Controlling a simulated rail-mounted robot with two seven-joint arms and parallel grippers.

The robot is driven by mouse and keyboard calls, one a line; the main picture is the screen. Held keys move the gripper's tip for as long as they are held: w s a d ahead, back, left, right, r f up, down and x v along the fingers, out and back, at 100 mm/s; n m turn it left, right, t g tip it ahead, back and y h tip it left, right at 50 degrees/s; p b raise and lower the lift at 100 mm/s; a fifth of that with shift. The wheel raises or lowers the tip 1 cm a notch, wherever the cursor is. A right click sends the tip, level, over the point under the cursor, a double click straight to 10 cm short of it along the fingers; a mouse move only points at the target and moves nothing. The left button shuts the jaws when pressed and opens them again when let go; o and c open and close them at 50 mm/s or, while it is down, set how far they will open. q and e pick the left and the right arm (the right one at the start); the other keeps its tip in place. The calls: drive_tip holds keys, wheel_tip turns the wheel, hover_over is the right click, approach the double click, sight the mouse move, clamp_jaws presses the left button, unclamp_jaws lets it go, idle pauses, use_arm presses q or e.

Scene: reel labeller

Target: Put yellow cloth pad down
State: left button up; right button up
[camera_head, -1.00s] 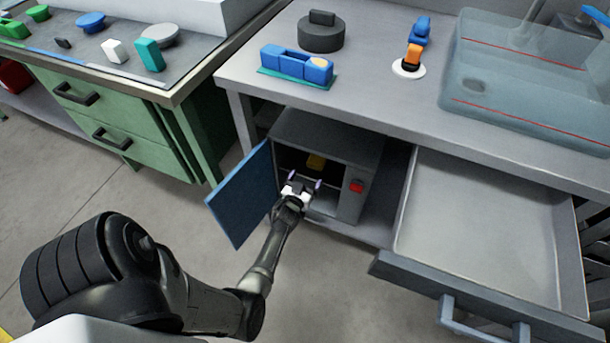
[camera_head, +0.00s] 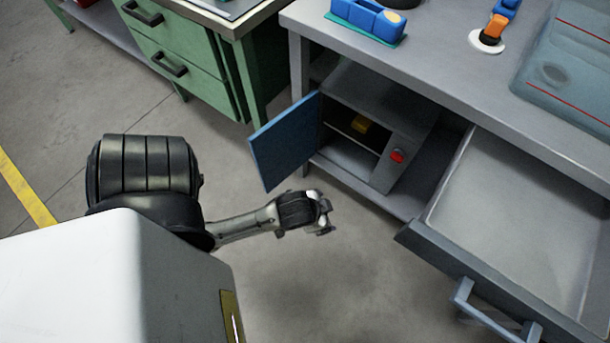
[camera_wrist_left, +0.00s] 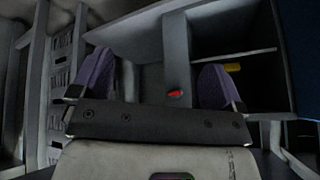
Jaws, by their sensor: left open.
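The yellow cloth pad (camera_head: 361,123) lies on a shelf inside the grey cabinet under the bench. It also shows in the left wrist view (camera_wrist_left: 232,67) as a small yellow strip on the shelf. My left gripper (camera_head: 324,214) is in front of and below the cabinet, apart from it and empty. In the left wrist view its two purple fingertips (camera_wrist_left: 155,88) are spread wide with nothing between them. The cabinet (camera_head: 393,115) has its blue door (camera_head: 285,143) swung open to the left. My right gripper is in neither view.
A red button (camera_head: 397,156) is on the cabinet's front, right of the opening. An open grey drawer (camera_head: 520,225) juts out at the right. A green drawer unit (camera_head: 190,62) stands at the left. The floor before the cabinet is clear.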

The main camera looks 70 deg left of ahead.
use_arm(q)
drive_tip(key=s+d+r+m+g+h, duration=0.1)
drive_tip(key=s+d+r+m+g, duration=0.1)
drive_tip(key=s+d, duration=0.3)
drive_tip(key=shift+s+h, duration=0.4)
drive_tip(key=shift+s, duration=0.25)
